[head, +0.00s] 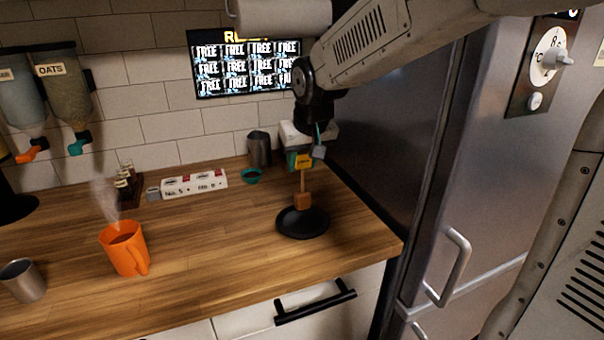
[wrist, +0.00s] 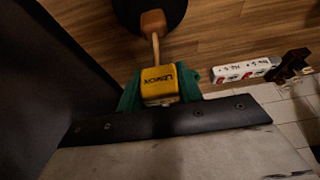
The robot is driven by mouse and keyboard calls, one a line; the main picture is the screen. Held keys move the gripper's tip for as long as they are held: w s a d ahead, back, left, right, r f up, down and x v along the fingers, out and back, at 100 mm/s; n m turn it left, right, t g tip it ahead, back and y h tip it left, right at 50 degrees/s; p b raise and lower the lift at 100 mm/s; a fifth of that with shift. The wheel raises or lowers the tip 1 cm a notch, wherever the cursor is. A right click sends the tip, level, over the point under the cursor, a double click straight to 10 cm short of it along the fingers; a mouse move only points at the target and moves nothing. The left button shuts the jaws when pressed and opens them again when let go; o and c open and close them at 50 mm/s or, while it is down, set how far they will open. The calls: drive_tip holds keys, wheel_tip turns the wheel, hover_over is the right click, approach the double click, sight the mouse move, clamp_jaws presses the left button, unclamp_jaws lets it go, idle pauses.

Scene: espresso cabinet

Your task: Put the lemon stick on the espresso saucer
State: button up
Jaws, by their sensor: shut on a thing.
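The lemon stick (head: 303,199) has a yellow tag marked LEMON, a thin wooden shaft and a brown-orange block at its lower end. It hangs upright with the block down. My gripper (head: 301,158) is shut on its yellow tag end; in the wrist view the teal fingers (wrist: 159,92) flank the yellow tag (wrist: 158,82). The black espresso saucer (head: 303,224) lies on the counter, and part of it shows in the wrist view (wrist: 172,8). The block is over the saucer's rear part; I cannot tell whether it touches.
A steaming orange mug (head: 123,248) and a metal cup (head: 22,280) stand at left. Behind are a white box (head: 195,184), a small teal bowl (head: 250,176) and a metal canister (head: 259,149). A fridge (head: 490,150) rises at right. Counter left of the saucer is clear.

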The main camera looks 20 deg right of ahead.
drive_tip(key=shift+w+d+f, duration=0.1)
drive_tip(key=shift+w+f, duration=0.05)
drive_tip(key=shift+f, duration=1.75)
drive_tip(key=o, duration=1.2)
drive_tip(key=shift+o, duration=0.2)
drive_tip(key=v, duration=1.2)
drive_tip(key=s+d+f+g, duration=0.1)
drive_tip(key=s+f, duration=0.2)
drive_tip(key=s, duration=1)
drive_tip(key=s+d+f+g, duration=0.2)
drive_tip(key=s+f, duration=0.2)
drive_tip(key=s, duration=0.9)
